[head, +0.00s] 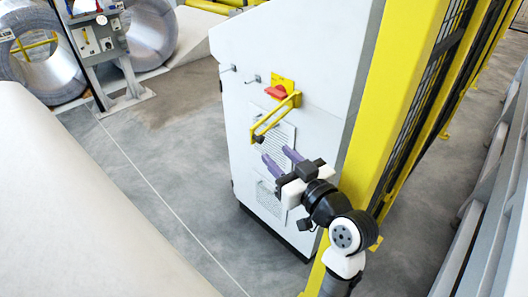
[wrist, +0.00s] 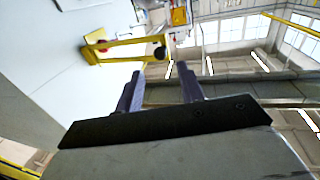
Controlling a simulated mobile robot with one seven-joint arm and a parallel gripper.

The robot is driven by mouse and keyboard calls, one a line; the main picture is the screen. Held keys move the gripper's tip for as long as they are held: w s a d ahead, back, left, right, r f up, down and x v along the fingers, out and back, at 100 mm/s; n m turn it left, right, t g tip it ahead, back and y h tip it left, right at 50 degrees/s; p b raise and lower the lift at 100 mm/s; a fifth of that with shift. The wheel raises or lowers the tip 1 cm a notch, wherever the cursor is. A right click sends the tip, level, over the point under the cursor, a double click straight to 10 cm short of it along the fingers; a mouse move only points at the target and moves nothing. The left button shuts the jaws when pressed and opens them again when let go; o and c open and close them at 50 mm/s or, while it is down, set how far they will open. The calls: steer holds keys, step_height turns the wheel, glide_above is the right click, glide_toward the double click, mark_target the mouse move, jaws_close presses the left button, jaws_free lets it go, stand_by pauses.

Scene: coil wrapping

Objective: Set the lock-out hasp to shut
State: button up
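The lock-out hasp (head: 278,118) is a yellow bar frame with a black knob (head: 259,138) at its free end. It stands out from the white cabinet (head: 240,60), beside a red switch handle (head: 276,92) on a yellow plate (head: 288,84).
Two small hooks (head: 253,79) and printed sheets (head: 275,148) are on the cabinet face. A yellow post with mesh fence (head: 395,90) stands close at the right. Wire coils (head: 45,65) and a control stand (head: 105,50) are at the back left.

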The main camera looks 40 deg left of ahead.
mark_target(262, 140)
steer(key=x, duration=0.5)
steer(key=shift+a+r+p, duration=0.1)
steer(key=shift+a+p, duration=0.15)
steer(key=shift+p, duration=0.05)
steer(key=shift+w+a, duration=0.25)
steer(key=shift+a, duration=0.35)
steer(key=shift+c, duration=0.5)
jaws_close()
